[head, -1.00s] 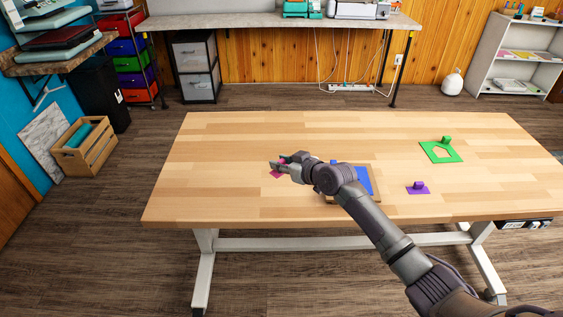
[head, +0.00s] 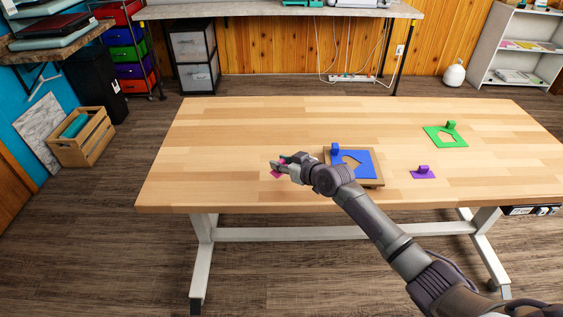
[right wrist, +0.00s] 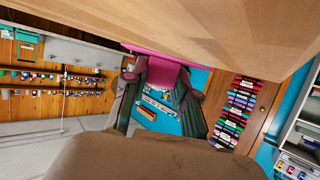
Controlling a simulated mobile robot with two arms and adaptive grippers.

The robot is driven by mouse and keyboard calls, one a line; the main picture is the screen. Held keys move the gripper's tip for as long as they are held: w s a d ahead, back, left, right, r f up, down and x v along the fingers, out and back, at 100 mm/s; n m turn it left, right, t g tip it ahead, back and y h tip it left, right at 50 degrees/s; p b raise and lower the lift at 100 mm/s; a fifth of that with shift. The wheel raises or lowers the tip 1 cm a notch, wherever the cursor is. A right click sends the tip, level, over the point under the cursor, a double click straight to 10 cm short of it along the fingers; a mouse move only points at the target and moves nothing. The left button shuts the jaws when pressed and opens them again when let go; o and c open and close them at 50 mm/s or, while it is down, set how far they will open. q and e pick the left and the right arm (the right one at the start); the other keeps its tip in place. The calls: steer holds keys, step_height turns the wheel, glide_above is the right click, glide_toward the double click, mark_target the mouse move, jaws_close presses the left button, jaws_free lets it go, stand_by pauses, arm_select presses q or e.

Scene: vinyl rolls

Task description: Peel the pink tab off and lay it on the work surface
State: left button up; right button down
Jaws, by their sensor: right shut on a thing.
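The pink tab (head: 276,173) is at the left-middle of the wooden work surface (head: 220,140), low over it or on it; I cannot tell if it touches. My right gripper (head: 281,164) is shut on it. In the right wrist view the pink tab (right wrist: 163,72) sits between the two fingers, its flat plate close to the tabletop (right wrist: 230,30). A blue piece (head: 370,165) with a cut-out and an upright tab lies on a brown board (head: 367,183), right of my gripper. My left gripper is out of view.
A green piece (head: 432,136) with a cut-out and a small purple piece (head: 424,174) lie on the right part of the table. The left and back parts of the table are clear. My right arm passes close beside the brown board.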

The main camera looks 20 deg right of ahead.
steer(key=shift+f, duration=0.15)
stand_by(0.5)
steer(key=shift+f+b, duration=0.35)
steer(key=shift+b, duration=0.05)
steer(key=shift+f, duration=0.15)
steer(key=shift+f+b, duration=0.55)
steer(key=shift+b, duration=0.05)
steer(key=shift+f, duration=0.1)
stand_by(0.3)
steer(key=shift+f, duration=0.2)
steer(key=shift+r, duration=0.15)
steer(key=shift+r, duration=0.1)
stand_by(0.6)
